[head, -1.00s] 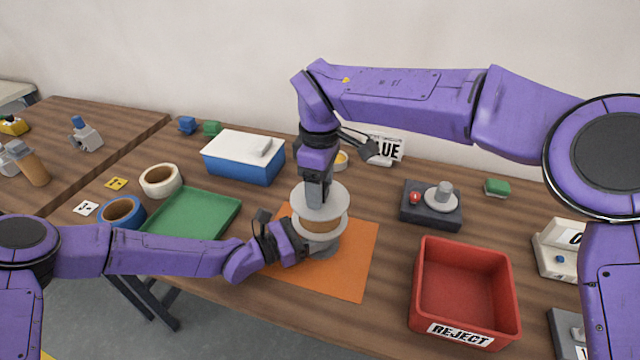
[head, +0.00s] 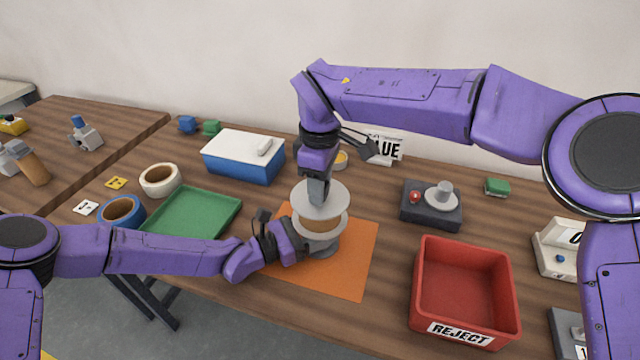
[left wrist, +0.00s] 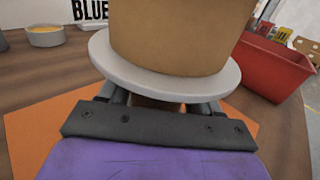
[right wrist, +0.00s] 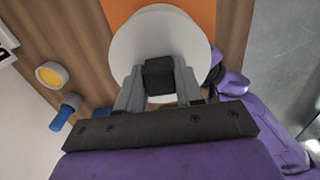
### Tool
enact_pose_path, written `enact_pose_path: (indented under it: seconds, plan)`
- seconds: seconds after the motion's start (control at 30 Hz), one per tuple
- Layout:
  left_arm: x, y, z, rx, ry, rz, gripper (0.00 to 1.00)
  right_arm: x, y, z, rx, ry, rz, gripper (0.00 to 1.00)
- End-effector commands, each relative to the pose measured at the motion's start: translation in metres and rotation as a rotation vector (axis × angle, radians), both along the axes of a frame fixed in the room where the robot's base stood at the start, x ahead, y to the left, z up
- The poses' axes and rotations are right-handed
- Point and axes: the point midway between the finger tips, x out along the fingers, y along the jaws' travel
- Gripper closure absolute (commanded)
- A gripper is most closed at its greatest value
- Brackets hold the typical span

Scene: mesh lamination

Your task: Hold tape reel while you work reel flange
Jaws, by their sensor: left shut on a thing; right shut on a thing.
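The tape reel (head: 318,224) stands upright over the orange mat (head: 352,258), with a tan tape core between pale grey flanges. The reel's tan core (left wrist: 180,35) and lower flange fill the top of the left wrist view. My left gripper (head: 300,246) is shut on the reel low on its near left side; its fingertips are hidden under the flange. My right gripper (head: 318,192) points down from above and is shut on the dark hub of the top reel flange (head: 338,199). The right wrist view shows the fingers on a dark square knob (right wrist: 159,75) at the flange's middle.
A red REJECT bin (head: 465,285) stands at right. A green tray (head: 195,214), tape rolls (head: 160,180) and a blue box with white lid (head: 243,158) lie at left. A dark device (head: 431,206) sits behind the bin. Bare table lies between mat and bin.

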Motion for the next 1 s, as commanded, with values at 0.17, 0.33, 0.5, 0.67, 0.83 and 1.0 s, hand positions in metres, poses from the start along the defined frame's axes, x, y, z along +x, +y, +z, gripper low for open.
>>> enact_pose_path:
  seconds: [0.17, 0.33, 0.5, 0.67, 0.83, 1.0]
  plan:
    - [0.000, 0.000, 0.001, 0.000, -0.001, 0.000, 0.91, 0.000, 0.000, 0.004, 0.001, 0.000, -0.001, 1.00]
    - [0.000, 0.000, 0.001, -0.001, 0.000, 0.001, 0.91, 0.000, 0.000, 0.011, 0.000, -0.001, -0.001, 1.00]
    - [0.000, 0.000, 0.001, -0.001, 0.000, 0.001, 0.91, 0.000, 0.000, 0.019, 0.001, -0.001, 0.000, 1.00]
    - [0.000, 0.000, 0.001, -0.001, 0.000, 0.001, 0.91, 0.000, 0.000, 0.025, 0.001, 0.000, 0.000, 1.00]
    - [0.000, 0.000, 0.001, -0.001, 0.000, 0.000, 0.91, 0.000, 0.000, 0.030, 0.001, 0.000, 0.000, 1.00]
    - [0.000, 0.000, 0.001, -0.001, 0.000, 0.000, 0.91, 0.000, 0.000, 0.041, 0.001, -0.003, 0.000, 1.00]
